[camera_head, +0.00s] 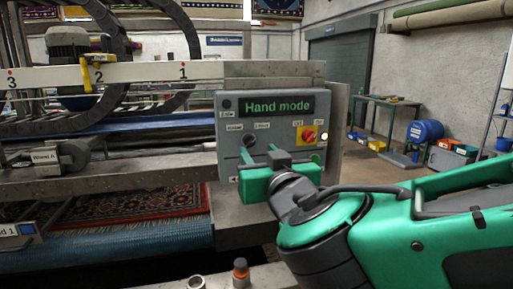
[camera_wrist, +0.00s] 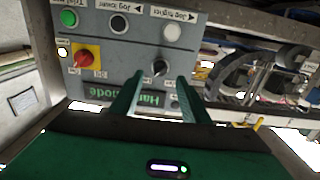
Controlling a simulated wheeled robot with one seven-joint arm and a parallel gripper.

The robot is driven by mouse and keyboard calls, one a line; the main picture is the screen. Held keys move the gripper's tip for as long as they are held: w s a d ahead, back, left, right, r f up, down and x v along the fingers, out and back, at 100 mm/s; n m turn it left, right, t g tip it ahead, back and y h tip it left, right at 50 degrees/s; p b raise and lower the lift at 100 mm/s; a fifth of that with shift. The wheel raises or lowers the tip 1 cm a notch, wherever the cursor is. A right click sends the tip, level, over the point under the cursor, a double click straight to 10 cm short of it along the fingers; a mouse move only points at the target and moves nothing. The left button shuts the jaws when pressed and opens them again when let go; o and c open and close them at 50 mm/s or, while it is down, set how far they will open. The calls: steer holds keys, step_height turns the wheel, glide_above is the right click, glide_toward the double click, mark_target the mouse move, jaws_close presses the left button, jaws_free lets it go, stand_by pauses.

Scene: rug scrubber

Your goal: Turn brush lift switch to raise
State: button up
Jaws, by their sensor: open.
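The brush lift switch appears to be the dark rotary knob (camera_head: 249,140) on the grey control panel (camera_head: 230,112), below two small labels too small to read surely. In the wrist view the panel is upside down and the knob (camera_wrist: 160,67) shows between the tips of my green fingers. My gripper (camera_wrist: 160,80) is open with nothing between its pads that I can see it gripping. In the head view my gripper (camera_head: 259,152) is in front of the panel's lower left part, hiding some of it. I cannot tell whether the fingers touch the knob or which way it points.
A "Hand mode" display (camera_head: 277,107) tops the panel. A red-and-yellow switch (camera_head: 308,134) and a green button (camera_head: 316,158) are at its right. Black (camera_wrist: 118,23) and white (camera_wrist: 172,32) jog buttons show in the wrist view. A patterned rug (camera_head: 140,203) lies under the machine, left.

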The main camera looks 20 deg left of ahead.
mark_target(252, 144)
steer(key=x, duration=0.6)
steer(key=shift+w, duration=0.25)
